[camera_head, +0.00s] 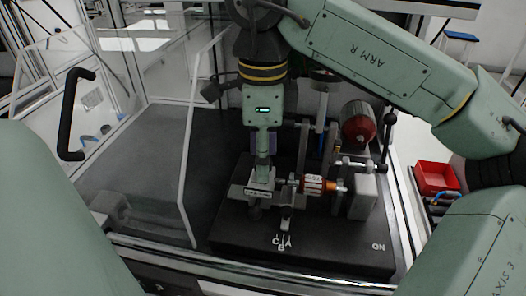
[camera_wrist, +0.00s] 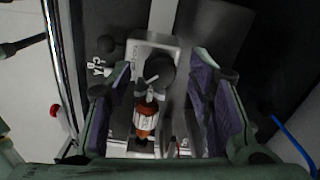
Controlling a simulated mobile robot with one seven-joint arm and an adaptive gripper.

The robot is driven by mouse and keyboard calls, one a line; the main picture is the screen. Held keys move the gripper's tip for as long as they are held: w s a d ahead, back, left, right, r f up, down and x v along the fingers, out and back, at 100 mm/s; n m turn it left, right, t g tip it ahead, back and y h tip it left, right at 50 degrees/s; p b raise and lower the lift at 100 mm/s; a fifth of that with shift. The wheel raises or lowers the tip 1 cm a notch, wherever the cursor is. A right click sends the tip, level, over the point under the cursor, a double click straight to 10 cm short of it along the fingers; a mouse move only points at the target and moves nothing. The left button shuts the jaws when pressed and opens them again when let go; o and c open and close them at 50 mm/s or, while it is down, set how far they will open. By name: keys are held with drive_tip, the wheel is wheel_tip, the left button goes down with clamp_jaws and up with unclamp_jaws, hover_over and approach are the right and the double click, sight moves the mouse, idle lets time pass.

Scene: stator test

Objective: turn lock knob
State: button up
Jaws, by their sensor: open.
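My gripper (camera_head: 262,162) points down over the test fixture (camera_head: 257,192), a grey metal block with a small label. In the wrist view my gripper (camera_wrist: 166,105) is open, its purple-padded fingers to the left and right. A dark round knob (camera_wrist: 162,70), apparently the lock knob, lies between and slightly beyond the fingers, beside the labelled grey plate (camera_wrist: 138,57). No finger visibly grips it. In the head view my gripper hides this knob.
A lever (camera_head: 286,222) stands by the letters A, B and C on the black base plate (camera_head: 330,252). A red-and-dark cylinder (camera_head: 358,122) and a post are at the back right. A clear panel stands left. A red bin (camera_head: 437,178) is outside, right.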

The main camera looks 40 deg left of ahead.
drive_tip(key=shift+r, duration=0.1)
wheel_tip(320, 180, up, 7)
drive_tip(key=shift+r, duration=0.15)
idle(0.3)
idle(0.5)
